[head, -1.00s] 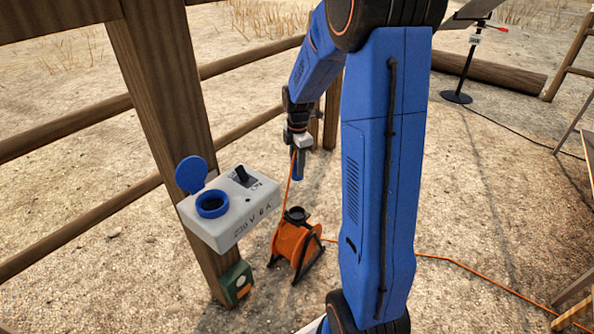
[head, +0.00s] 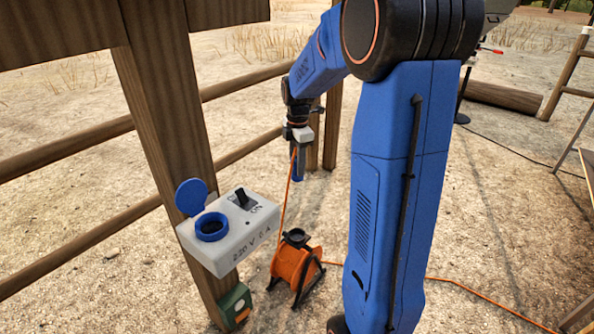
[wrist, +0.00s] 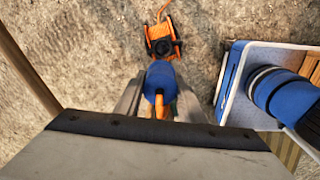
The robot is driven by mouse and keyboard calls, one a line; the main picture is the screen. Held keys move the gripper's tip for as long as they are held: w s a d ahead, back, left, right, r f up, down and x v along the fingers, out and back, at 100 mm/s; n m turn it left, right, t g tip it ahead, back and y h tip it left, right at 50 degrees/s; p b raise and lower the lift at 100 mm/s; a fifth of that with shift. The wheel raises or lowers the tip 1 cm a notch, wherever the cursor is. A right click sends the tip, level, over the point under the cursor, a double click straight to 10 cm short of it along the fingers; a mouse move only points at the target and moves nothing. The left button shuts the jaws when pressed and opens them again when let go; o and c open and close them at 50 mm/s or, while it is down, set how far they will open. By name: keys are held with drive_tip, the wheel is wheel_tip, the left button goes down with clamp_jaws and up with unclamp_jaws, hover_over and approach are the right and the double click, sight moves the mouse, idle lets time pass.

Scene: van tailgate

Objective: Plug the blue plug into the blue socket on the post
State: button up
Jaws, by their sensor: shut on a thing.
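My gripper (head: 297,152) hangs pointing down, shut on the blue plug (head: 298,168) with its orange cable running down. In the wrist view the blue plug (wrist: 160,78) sits between the two grey fingers. The blue socket (head: 211,227) is on a white box (head: 236,252) on the wooden post (head: 170,100). Its round blue lid (head: 191,197) stands open, and the socket's dark opening faces up. In the head view the plug is to the right of the socket and apart from it.
An orange cable reel (head: 296,262) stands on the ground below the gripper, its cable trailing right. A switch (head: 240,197) sits on the box beside the socket. A green box (head: 234,303) is lower on the post. Fence rails (head: 70,148) run behind.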

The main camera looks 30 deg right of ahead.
wheel_tip(320, 180, up, 18)
idle(1.3)
drive_tip(key=s+a, duration=0.6)
drive_tip(key=a, duration=0.5)
drive_tip(key=s+a, duration=0.6)
drive_tip(key=a, duration=0.5)
drive_tip(key=s+a, duration=0.6)
drive_tip(key=a, duration=0.6)
drive_tip(key=shift+s, duration=0.15)
drive_tip(key=shift+f, duration=0.1)
idle(0.6)
drive_tip(key=shift+f, duration=1.7)
drive_tip(key=shift+f, duration=0.55)
